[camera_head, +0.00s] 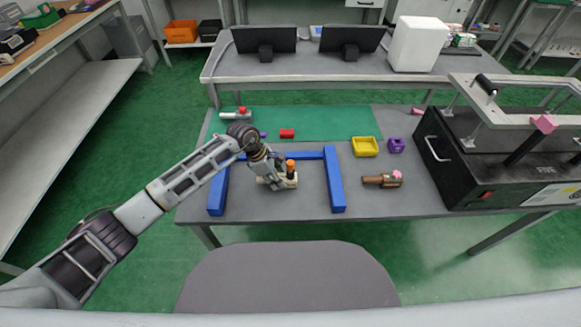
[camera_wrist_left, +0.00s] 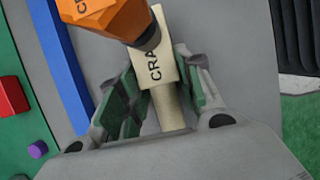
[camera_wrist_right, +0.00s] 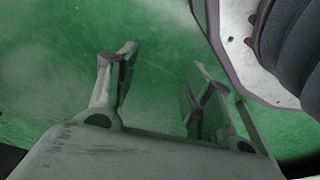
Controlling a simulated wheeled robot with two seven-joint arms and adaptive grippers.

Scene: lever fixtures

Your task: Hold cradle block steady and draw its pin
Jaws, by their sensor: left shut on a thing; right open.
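The cradle block (camera_head: 288,183) is a small cream block on the grey table, inside the blue frame. It also shows in the left wrist view (camera_wrist_left: 158,70), with the letters "CRA" on its side. An orange-headed pin (camera_head: 291,165) with a dark lower part stands at the block; it fills the top of the left wrist view (camera_wrist_left: 110,18). My left gripper (camera_head: 272,184) is shut on the cradle block, its fingers (camera_wrist_left: 165,92) on either side of the block's cream stem. My right gripper (camera_wrist_right: 163,68) is open and empty over green floor, outside the head view.
The blue frame (camera_head: 336,180) surrounds the block on its left, back and right. A red block (camera_head: 287,133) lies behind. A black machine (camera_head: 470,165) stands at the right end.

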